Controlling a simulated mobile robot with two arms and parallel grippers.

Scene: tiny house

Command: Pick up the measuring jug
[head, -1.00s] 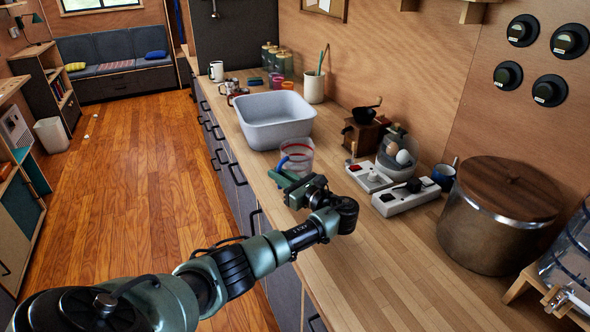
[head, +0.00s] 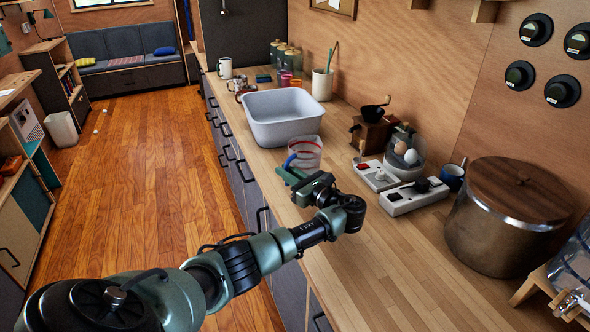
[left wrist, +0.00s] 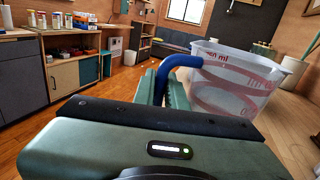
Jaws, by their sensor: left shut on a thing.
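The measuring jug (head: 307,151) is clear with red markings and a blue handle. It is at the counter's left edge, just in front of the grey basin. In the left wrist view the jug (left wrist: 232,82) is at right, and its blue handle (left wrist: 178,62) runs down between my fingers. My left gripper (head: 288,172) is shut on the handle. The gripper and arm hide the lower handle, and I cannot tell whether the jug's base touches the counter. My right gripper is not in view.
A grey basin (head: 281,117) stands right behind the jug. The front counter (head: 385,265) is clear.

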